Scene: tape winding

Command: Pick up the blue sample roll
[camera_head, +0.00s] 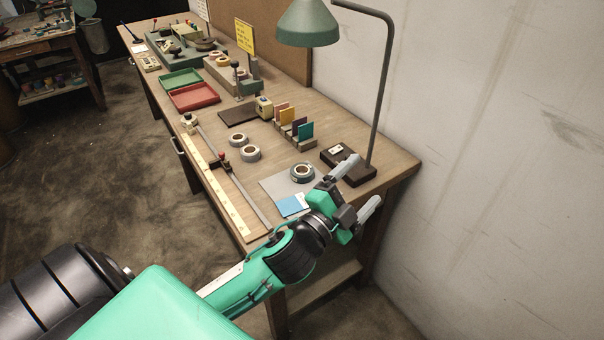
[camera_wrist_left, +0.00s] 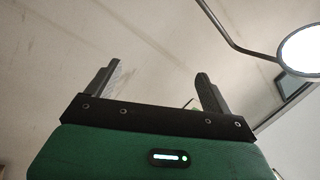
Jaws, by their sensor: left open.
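My right gripper is not in view.
A lamp (camera_head: 349,168) on a dark base stands close to the left gripper. A blue card (camera_head: 291,205) lies on the sheet.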

